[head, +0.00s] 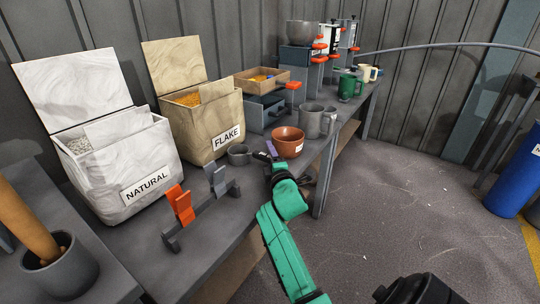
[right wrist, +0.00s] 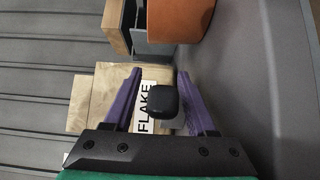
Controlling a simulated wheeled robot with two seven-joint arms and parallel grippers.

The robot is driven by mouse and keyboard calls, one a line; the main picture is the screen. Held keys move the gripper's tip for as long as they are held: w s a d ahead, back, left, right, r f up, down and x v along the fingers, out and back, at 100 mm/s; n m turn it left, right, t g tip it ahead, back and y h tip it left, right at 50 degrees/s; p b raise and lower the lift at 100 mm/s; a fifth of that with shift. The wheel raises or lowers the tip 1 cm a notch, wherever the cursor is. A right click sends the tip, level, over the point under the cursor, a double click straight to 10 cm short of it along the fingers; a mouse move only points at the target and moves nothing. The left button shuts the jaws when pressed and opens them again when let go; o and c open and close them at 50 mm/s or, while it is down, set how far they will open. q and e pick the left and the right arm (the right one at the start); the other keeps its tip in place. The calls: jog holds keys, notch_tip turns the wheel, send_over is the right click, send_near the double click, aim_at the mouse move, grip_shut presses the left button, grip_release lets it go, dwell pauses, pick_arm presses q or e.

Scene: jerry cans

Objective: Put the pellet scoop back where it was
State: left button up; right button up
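A small grey cup-shaped thing (head: 239,154), which looks like the scoop's bowl, sits on the bench in front of the FLAKE bin. My right gripper (head: 268,151) is just right of it, pointing toward the bin. In the right wrist view its purple fingers (right wrist: 163,100) are apart, with a dark rounded block (right wrist: 165,102) between them, probably the scoop's handle end. A gap shows beside the left finger; contact on the right is unclear. A low stand with an orange upright (head: 180,204) and a grey upright (head: 216,180) is empty. My left gripper is out of view.
The open NATURAL bin (head: 120,175) and FLAKE bin (head: 205,130) line the bench's back. A brown bowl (head: 287,142) is close beside my right gripper, with a grey mug (head: 314,121) behind it. A grey pot (head: 62,273) stands front left.

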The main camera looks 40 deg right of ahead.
jog(key=shift+r, duration=0.1)
jog(key=shift+s+a, duration=0.1)
jog(key=shift+s, duration=0.1)
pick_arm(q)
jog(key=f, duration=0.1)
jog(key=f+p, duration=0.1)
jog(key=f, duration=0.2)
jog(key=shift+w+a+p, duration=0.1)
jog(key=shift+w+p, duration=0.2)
pick_arm(e)
jog(key=v, duration=1.1)
jog(key=shift+s, duration=0.3)
jog(key=shift+a, duration=0.1)
